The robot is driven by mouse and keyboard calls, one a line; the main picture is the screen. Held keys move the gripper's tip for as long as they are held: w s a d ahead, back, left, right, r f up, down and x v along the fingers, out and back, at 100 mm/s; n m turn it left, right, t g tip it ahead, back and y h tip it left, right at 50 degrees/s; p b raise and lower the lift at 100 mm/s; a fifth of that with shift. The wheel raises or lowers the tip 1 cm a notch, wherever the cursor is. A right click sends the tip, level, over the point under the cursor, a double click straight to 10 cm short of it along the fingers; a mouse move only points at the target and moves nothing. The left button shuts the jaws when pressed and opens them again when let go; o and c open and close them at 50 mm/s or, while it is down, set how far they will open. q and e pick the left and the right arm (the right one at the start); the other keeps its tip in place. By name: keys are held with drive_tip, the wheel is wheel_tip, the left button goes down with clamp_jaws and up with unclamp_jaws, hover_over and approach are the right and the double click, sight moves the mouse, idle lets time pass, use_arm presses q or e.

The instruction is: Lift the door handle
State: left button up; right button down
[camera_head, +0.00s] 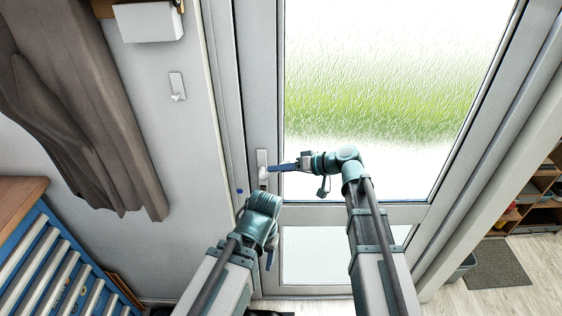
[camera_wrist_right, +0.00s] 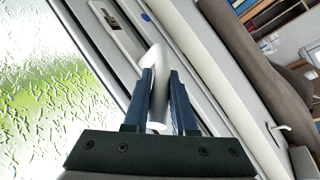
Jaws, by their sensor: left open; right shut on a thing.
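The white door handle (camera_head: 264,174) sits on a light plate on the left stile of the glazed door (camera_head: 258,110). In the right wrist view the handle (camera_wrist_right: 157,62) runs between the two blue fingers. My right gripper (camera_head: 275,169) is shut on the handle, its fingers reaching in from the right; it also shows in the right wrist view (camera_wrist_right: 160,95). The fingers hide part of the handle. My left gripper (camera_head: 270,260) is open and lower down, in front of the door's bottom part, away from the handle. Its fingers are mostly hidden by its wrist.
A blue tool chest (camera_head: 50,260) with a wooden top stands at the lower left. Wooden shelves (camera_head: 535,205) and a dark mat (camera_head: 497,262) are at the right. The door looks closed.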

drive_tip(key=shift+a+r+h+p, duration=0.15)
drive_tip(key=shift+r+h+p, duration=0.05)
drive_tip(key=shift+h+p, duration=0.2)
drive_tip(key=c, duration=0.7)
unclamp_jaws()
